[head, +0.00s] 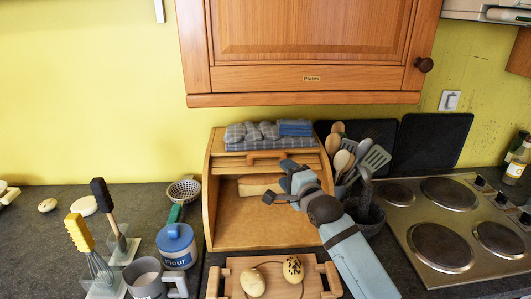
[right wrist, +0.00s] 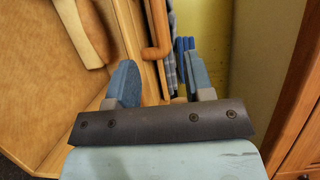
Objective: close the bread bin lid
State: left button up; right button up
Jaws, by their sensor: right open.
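The wooden bread bin (head: 240,232) stands against the wall under the cupboard, and its front is open. Its slatted roll-up lid (head: 228,164) is raised near the top, with a wooden bar handle (head: 268,155) on its lower part. My right gripper (head: 278,182) is open and empty in front of the bin's opening, just below and to the right of the handle. In the right wrist view the handle (right wrist: 156,52) shows beyond and between the two spread fingers (right wrist: 160,80), apart from them. My left gripper is not in view.
A folded checked cloth (head: 240,133) lies on the bin's top. A tray (head: 216,280) with two rolls sits in front. A utensil holder (head: 368,212) and hob (head: 440,235) are right; a flour jar (head: 177,250) is left. The cupboard (head: 310,98) overhangs the bin.

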aim_at(269, 156)
jog(key=p+x, duration=0.1)
jog(key=x, duration=1)
jog(key=shift+w+a, duration=0.1)
jog(key=shift+w, duration=0.3)
grip_shut()
jog(key=shift+s, duration=0.1)
